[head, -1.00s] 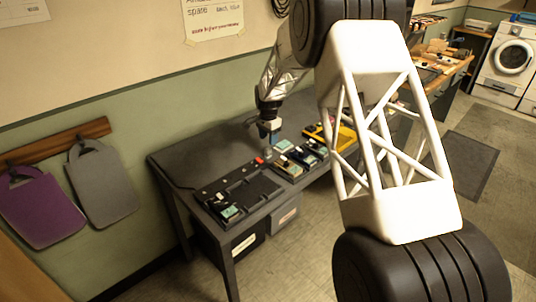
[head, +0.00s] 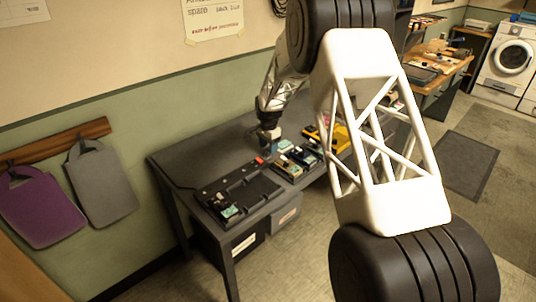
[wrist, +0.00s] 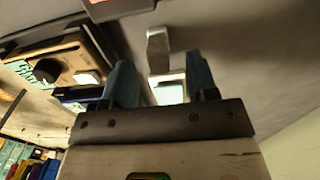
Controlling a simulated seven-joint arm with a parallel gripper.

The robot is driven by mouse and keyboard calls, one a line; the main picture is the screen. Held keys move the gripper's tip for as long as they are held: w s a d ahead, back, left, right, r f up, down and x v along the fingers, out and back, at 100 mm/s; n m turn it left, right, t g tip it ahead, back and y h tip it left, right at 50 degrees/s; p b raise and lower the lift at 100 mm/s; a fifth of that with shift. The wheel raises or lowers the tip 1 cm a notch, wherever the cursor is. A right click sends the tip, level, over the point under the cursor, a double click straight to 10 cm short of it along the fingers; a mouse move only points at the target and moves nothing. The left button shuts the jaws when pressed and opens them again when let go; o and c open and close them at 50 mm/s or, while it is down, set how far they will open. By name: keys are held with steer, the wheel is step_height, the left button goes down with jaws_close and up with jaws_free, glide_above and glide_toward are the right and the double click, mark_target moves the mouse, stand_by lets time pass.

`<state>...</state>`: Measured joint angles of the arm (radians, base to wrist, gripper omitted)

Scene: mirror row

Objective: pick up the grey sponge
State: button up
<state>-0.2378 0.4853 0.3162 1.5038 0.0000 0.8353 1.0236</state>
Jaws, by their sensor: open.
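My gripper (wrist: 160,62) shows two blue fingers, apart, in the wrist view. A small grey block (wrist: 158,48) shows just beyond the gap between the fingertips; it may be the grey sponge, but I cannot be sure. A pale green, white-edged item (wrist: 168,91) shows between the fingers, and nothing is visibly clamped. In the head view my gripper (head: 269,140) points down over the middle of the dark table (head: 215,153). I cannot make out the sponge there.
A yellow tray (head: 337,137) is further right, partly behind my arm. The table's back left is clear.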

mark_target(268, 148)
steer(key=shift+f, duration=1.75)
jaws_close()
